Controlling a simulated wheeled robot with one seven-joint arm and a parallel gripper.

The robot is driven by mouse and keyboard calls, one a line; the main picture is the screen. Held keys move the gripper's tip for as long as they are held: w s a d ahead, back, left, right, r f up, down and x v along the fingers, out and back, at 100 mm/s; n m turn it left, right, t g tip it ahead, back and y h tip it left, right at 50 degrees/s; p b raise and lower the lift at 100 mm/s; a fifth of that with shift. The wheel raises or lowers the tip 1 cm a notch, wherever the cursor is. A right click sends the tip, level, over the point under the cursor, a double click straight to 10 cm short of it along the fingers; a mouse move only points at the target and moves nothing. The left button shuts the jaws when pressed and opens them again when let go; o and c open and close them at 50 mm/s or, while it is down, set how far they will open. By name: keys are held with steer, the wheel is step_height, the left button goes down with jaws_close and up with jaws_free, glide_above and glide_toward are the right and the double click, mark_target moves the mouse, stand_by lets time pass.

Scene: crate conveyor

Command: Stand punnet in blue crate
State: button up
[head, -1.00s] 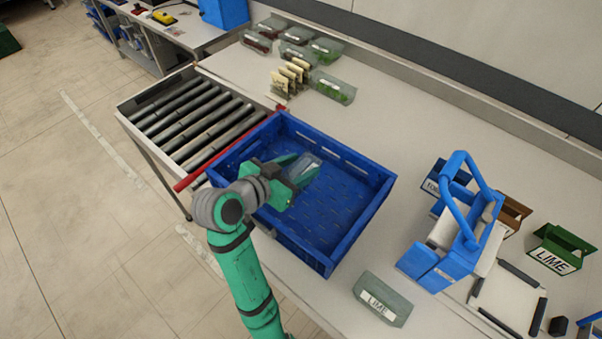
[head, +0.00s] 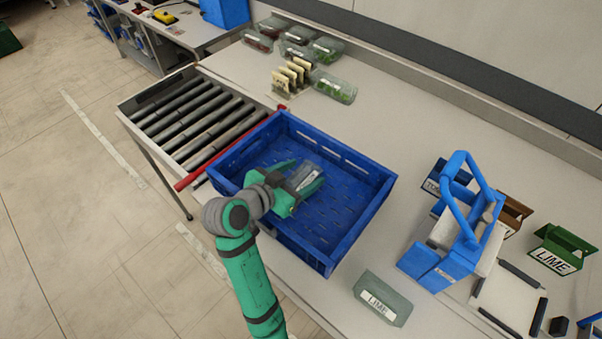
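The blue crate (head: 371,207) stands on the worktop beside the roller conveyor, open at the top. My gripper (head: 303,178) is inside the crate's outline, toward its left part. Its two green fingers are on either side of a grey, see-through punnet (head: 309,172) with a white label, and it appears shut on it. The punnet looks tilted. I cannot tell whether it touches the crate floor. No other punnet shows in the crate; my arm hides part of its near left wall.
A punnet labelled LIME (head: 383,298) lies right of the crate's near corner. A blue carrier with a handle (head: 455,240) stands further right, near a green LIME holder (head: 562,250). Several filled punnets (head: 333,87) are at the back. The roller conveyor (head: 195,115) is at left.

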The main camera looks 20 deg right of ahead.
steer(key=shift+r, duration=0.2)
steer(key=shift+s+a+r, duration=0.15)
steer(key=shift+a, duration=0.15)
steer(key=v, duration=1.1)
steer(key=shift+a, duration=0.2)
steer(key=shift+s+d, duration=0.1)
steer(key=shift+s, duration=0.05)
